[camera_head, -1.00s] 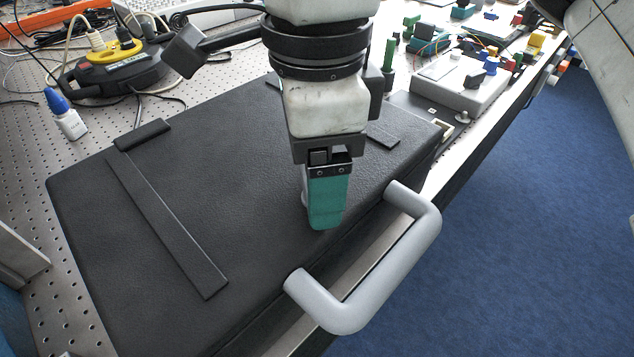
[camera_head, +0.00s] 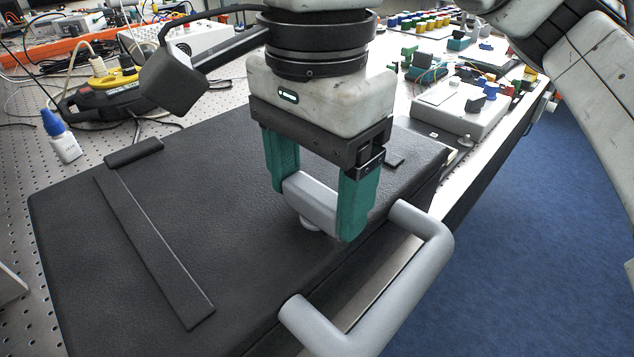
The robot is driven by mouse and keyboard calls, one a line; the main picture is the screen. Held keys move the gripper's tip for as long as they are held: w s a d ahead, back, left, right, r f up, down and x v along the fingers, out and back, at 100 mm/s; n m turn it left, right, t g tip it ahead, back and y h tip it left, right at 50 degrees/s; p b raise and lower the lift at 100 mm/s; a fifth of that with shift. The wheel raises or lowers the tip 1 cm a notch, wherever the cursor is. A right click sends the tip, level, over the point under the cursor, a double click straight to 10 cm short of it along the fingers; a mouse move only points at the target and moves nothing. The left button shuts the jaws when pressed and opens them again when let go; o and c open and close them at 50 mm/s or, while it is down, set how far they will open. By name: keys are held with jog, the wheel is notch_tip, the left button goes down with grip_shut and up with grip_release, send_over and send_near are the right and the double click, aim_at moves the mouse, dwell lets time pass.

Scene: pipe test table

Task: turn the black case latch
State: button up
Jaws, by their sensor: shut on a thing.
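The black case (camera_head: 225,230) lies flat on the perforated table, its long raised strip (camera_head: 155,245) on the left of the lid. The latch (camera_head: 310,203) is a light grey bar on a short round post on the lid, near the front edge. My gripper (camera_head: 314,205) points down over the lid, with its two green fingers shut on the latch, one at each end of the bar. The bar runs from upper left to lower right. Part of its right end is hidden behind the right finger.
A grey bar handle (camera_head: 375,300) sticks out from the case front, just right of and below my gripper. A grey box with knobs (camera_head: 460,105) stands behind to the right.

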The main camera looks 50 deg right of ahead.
aim_at(317, 190)
jog(key=shift+f, duration=0.2)
jog(key=o, duration=1.1)
jog(key=shift+c, duration=0.2)
notch_tip(317, 190, up, 11)
jog(key=p, duration=0.1)
jog(key=shift+p, duration=0.3)
